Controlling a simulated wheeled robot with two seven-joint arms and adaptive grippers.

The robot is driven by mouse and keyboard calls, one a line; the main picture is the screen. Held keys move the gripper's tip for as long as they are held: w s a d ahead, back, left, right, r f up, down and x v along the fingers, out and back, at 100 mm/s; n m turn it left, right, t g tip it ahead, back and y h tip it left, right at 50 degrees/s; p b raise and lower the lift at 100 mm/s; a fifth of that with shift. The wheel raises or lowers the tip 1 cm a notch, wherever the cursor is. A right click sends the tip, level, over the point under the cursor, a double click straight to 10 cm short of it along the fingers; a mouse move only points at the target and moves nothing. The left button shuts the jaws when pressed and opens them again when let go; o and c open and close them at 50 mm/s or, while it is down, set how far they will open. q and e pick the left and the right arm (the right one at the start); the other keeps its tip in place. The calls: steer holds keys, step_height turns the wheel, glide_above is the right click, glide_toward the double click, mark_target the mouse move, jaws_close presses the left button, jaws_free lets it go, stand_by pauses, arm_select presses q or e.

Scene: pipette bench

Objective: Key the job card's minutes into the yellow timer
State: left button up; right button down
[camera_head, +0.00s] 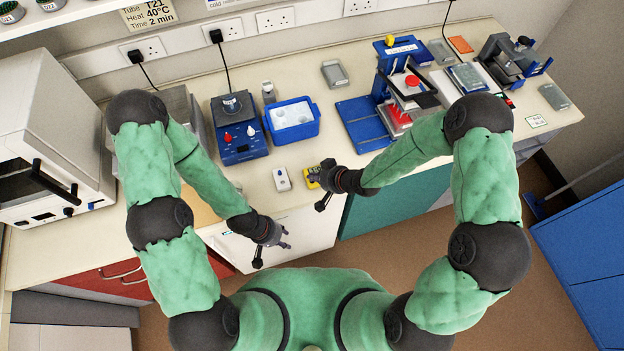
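The job card (148,14) is on the wall at the top left and reads Tube T21, Heat 40°C, Time 2 min. The small yellow timer (311,184) is at the bench's front edge, partly covered by my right gripper (316,176). The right fingertips are over or beside the timer; I cannot tell whether they touch it or how far apart they are. The timer's display and keys are too small to read. My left gripper (286,239) is in front of the bench, lower left of the timer, with its fingertips apart and nothing between them.
A white device (282,180) lies just left of the timer. Behind are a blue heater block (240,146) with knobs and a blue tub (292,132). A blue stand (362,125) is at right. Some bench between the tub and the stand is clear.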

steer(key=shift+f, duration=0.15)
steer(key=shift+r+p, duration=0.5)
steer(key=shift+r, duration=0.2)
step_height(320, 180, up, 6)
steer(key=p, duration=0.5)
stand_by(0.4)
stand_by(0.7)
